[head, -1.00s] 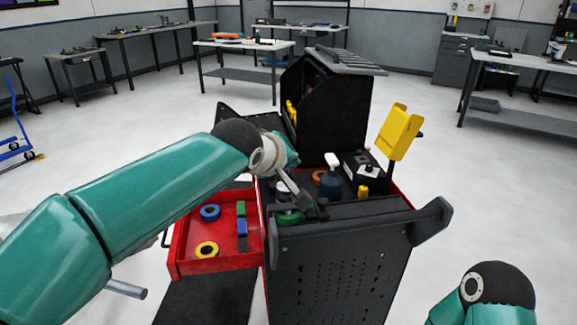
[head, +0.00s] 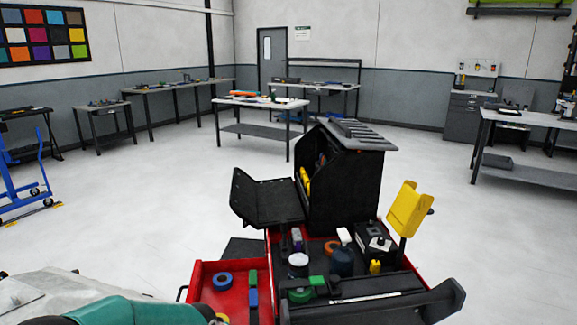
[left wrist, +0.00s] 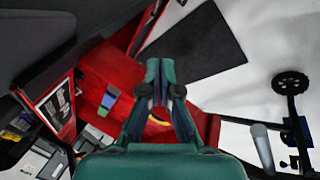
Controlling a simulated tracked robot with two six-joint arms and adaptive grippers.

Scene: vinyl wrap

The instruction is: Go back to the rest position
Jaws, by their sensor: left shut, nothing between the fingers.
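My left gripper (left wrist: 161,72) shows in the left wrist view, shut with nothing between its fingers, in front of the red drawer (left wrist: 93,82). A yellow ring shows partly behind the fingers. In the head view only a teal part of my left arm shows at the bottom left; its gripper is out of that frame. The open drawer (head: 205,268) holds a blue tape roll (head: 222,281) and green and blue blocks (head: 253,298). My right arm and gripper are not in view.
The black tool cart (head: 345,185) stands at centre right, with a green roll (head: 300,295), bottles and a yellow holder (head: 409,209) on top. A blue trolley (head: 25,185) is at the left. Workbenches line the back. The floor between is clear.

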